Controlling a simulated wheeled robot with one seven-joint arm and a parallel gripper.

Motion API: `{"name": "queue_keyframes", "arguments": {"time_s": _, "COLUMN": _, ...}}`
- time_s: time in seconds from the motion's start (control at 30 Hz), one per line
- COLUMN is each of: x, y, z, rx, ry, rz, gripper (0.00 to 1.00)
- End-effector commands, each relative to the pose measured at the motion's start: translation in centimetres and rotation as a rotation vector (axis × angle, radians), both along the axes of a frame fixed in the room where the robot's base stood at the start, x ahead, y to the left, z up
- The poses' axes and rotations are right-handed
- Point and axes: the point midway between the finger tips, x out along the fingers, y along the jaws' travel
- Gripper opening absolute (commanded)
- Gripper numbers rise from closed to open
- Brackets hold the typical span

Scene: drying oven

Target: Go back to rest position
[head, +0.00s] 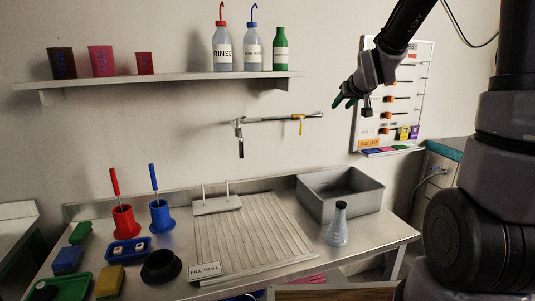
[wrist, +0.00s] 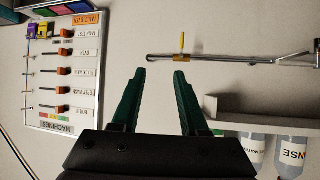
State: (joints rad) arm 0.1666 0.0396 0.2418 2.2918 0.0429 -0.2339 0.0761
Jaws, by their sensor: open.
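My gripper (head: 346,101) is raised in front of the back wall in the head view, left of the white machines board (head: 422,75). In the wrist view its two green fingers (wrist: 158,75) stand apart with nothing between them. My arm reaches in from the upper right of the head view, well above the workbench. The wall faucet (head: 280,118) is to the left of the gripper and lower; it also shows beyond the fingertips in the wrist view (wrist: 225,57).
A shelf (head: 190,77) at left holds cups and bottles. Below are a ribbed drainboard (head: 250,232), a grey basin (head: 340,190), a flask (head: 337,228), red (head: 123,221) and blue (head: 161,216) brush holders, and sponges (head: 67,260). The air around the gripper looks clear.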

Motion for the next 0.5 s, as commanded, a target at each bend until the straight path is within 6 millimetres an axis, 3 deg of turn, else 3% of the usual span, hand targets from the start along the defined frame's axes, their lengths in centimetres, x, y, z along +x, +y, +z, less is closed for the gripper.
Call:
{"name": "queue_keyframes", "arguments": {"time_s": 0.03, "x": -2.2, "y": -0.4, "z": 1.6, "rx": 0.009, "ry": 0.023, "rz": -0.028, "gripper": 0.44}}
{"name": "queue_keyframes", "arguments": {"time_s": 0.2, "x": -9.8, "y": -1.4, "z": 4.3, "rx": 0.075, "ry": 0.140, "rz": -0.119, "gripper": 0.44}}
{"name": "queue_keyframes", "arguments": {"time_s": 0.5, "x": -24.1, "y": -1.3, "z": 6.2, "rx": 0.274, "ry": 0.336, "rz": -0.220, "gripper": 0.44}}
